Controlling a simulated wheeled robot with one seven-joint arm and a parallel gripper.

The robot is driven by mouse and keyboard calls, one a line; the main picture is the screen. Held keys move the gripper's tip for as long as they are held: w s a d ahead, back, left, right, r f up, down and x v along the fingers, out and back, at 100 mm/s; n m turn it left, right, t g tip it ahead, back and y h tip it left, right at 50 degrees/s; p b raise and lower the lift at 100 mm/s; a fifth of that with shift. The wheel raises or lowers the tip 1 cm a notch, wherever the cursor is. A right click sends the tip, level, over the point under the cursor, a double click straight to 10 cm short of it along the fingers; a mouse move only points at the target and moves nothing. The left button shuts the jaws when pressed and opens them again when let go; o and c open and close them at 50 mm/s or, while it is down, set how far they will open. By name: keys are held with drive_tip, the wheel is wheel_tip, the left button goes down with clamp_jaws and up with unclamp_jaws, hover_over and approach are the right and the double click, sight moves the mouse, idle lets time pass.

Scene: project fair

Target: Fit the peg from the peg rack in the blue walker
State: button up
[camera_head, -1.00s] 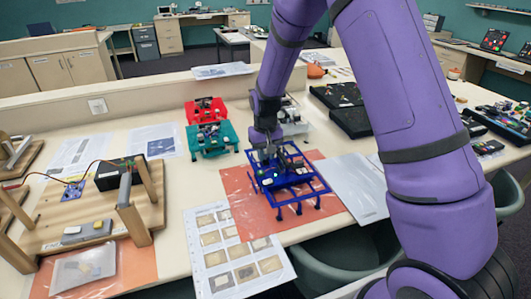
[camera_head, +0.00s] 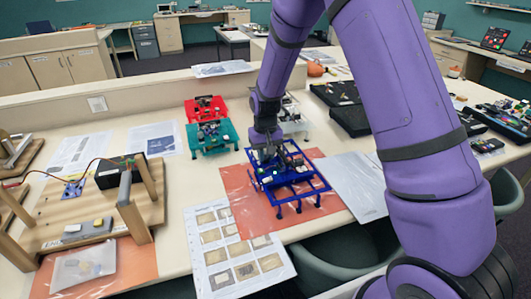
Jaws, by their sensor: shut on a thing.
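The blue walker (camera_head: 308,193) stands on an orange mat (camera_head: 238,185) at the middle of the table, its legs toward the front. My gripper (camera_head: 268,160) points down at the back left part of the blue walker. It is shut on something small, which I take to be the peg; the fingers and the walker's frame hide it. I cannot tell whether the held piece is in a hole or above it. The peg rack is not clearly made out; a grey block (camera_head: 86,231) with small pieces sits on the wooden stand at the left.
A green walker (camera_head: 211,137) and a red walker (camera_head: 205,108) stand behind to the left, and a white one (camera_head: 293,117) behind my gripper. A printed sheet (camera_head: 222,270) and a clear folder (camera_head: 357,187) flank the mat. Black trays (camera_head: 347,112) lie at the right.

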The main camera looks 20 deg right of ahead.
idle(0.3)
drive_tip(key=o, duration=1)
drive_tip(key=shift+c, duration=0.2)
drive_tip(key=shift+r, duration=3.7)
